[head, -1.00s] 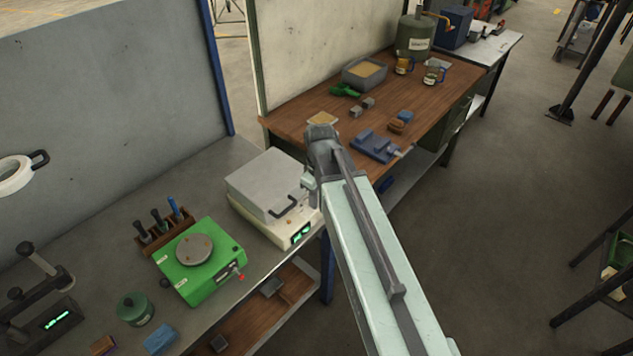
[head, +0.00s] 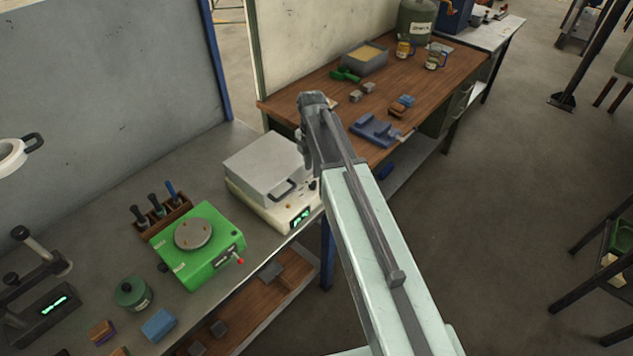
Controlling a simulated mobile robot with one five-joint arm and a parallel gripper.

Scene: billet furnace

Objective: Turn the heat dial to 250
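The billet furnace is a grey box (head: 262,163) with a black handle on a cream base (head: 250,200), on the left bench. A lit green display (head: 300,217) is on its front, with a small orange spot beside it. A small dark knob (head: 311,185) shows near the front right corner, just below my gripper. It may be the heat dial; its marks are too small to read. My gripper (head: 307,165) is at the furnace's right side, pointing down. My arm partly hides it, and its fingertips cannot be made out clearly. I cannot tell whether it touches the knob.
A green device (head: 205,262) with a round plate and red-tipped lever stands left of the furnace. A wooden tool rack (head: 160,222) is behind it. A wooden bench (head: 440,85) on the right holds a blue fixture (head: 374,132) and a grey bin (head: 365,60).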

